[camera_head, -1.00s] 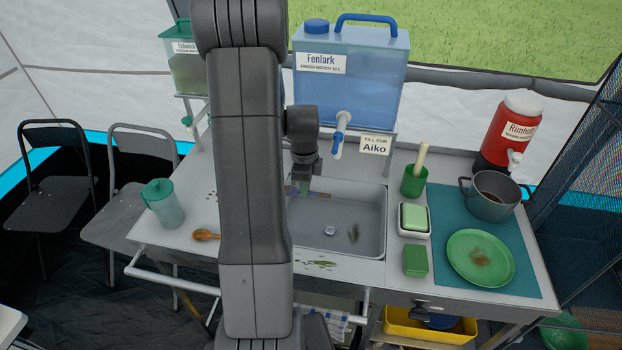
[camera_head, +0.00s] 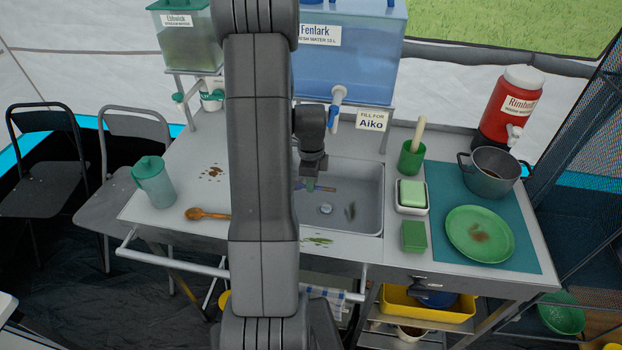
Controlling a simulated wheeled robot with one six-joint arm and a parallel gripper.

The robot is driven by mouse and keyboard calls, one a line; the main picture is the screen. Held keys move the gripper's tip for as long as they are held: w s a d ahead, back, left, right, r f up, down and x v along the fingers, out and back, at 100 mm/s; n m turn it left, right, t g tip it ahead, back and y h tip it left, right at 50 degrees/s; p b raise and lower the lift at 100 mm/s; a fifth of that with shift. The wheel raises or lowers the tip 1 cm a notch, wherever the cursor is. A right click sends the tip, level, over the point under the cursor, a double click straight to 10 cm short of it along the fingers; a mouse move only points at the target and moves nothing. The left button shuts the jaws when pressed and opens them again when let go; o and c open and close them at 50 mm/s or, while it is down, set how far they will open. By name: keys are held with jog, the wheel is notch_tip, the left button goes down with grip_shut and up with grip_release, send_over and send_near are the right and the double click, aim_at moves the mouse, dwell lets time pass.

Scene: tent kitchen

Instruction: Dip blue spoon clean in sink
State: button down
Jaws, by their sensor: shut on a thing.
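The grey sink (camera_head: 367,215) is set in the counter, right of my arm. My gripper (camera_head: 310,184) points down over the sink's back left part and is shut on a thin blue thing that looks like the blue spoon (camera_head: 327,188). The spoon lies roughly level; its left part is hidden behind my arm and gripper. I cannot tell whether it touches water or the basin floor. The drain (camera_head: 326,209) and a dark smear show in the basin. The blue water tank's tap (camera_head: 335,108) is above the sink's back edge.
Right of the sink are a green cup (camera_head: 411,158), a soap dish (camera_head: 411,208), a green sponge (camera_head: 414,236), a pot (camera_head: 491,181) and a green plate (camera_head: 465,247).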

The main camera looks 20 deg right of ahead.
jog(key=shift+f+b, duration=1.45)
jog(key=shift+f, duration=1.3)
jog(key=shift+r+p, duration=3.5)
jog(key=shift+r, duration=2.05)
notch_tip(320, 180, up, 4)
jog(key=shift+p, duration=1.25)
jog(key=shift+s, duration=0.1)
